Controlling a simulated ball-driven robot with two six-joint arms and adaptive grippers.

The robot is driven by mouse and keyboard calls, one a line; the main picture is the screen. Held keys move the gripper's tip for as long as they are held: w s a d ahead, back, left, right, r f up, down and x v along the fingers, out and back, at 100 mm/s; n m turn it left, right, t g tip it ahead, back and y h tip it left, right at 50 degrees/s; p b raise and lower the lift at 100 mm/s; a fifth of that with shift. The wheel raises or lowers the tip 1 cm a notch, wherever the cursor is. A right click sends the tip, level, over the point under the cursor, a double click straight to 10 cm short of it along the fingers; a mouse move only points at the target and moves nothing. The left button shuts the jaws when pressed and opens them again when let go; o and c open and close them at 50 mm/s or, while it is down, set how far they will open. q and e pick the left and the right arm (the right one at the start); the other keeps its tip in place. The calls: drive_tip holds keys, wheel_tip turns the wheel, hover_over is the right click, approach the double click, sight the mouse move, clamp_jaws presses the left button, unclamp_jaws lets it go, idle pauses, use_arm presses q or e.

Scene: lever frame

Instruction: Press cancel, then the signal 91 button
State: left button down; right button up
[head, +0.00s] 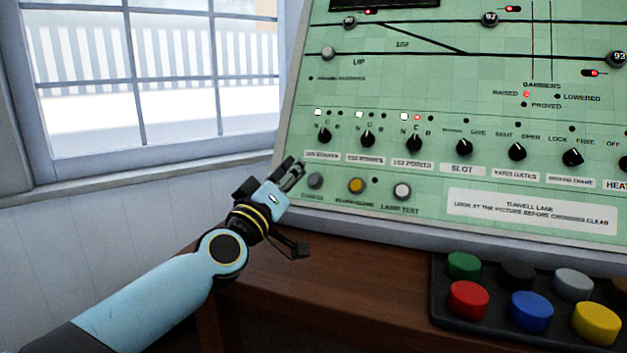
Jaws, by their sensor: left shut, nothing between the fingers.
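The green control panel (400,85) stands tilted behind the desk. A grey button (315,180) sits at its lower left, over a small blurred label that appears to read cancel. My left gripper (296,172) is shut and empty, its fingertips just left of this grey button; I cannot tell whether they touch the panel. On the track diagram a dark round button (349,22) sits at the upper left, its number too small to read. Another dark round button (489,19) reads 92, and one at the right edge (618,57) appears to read 93. My right gripper is out of view.
Right of the grey button are a yellow button (357,185) and a white lamp test button (402,191). A row of black rotary knobs (413,143) runs above. A black box (440,300) with several coloured buttons stands on the wooden desk (340,270). A window is at left.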

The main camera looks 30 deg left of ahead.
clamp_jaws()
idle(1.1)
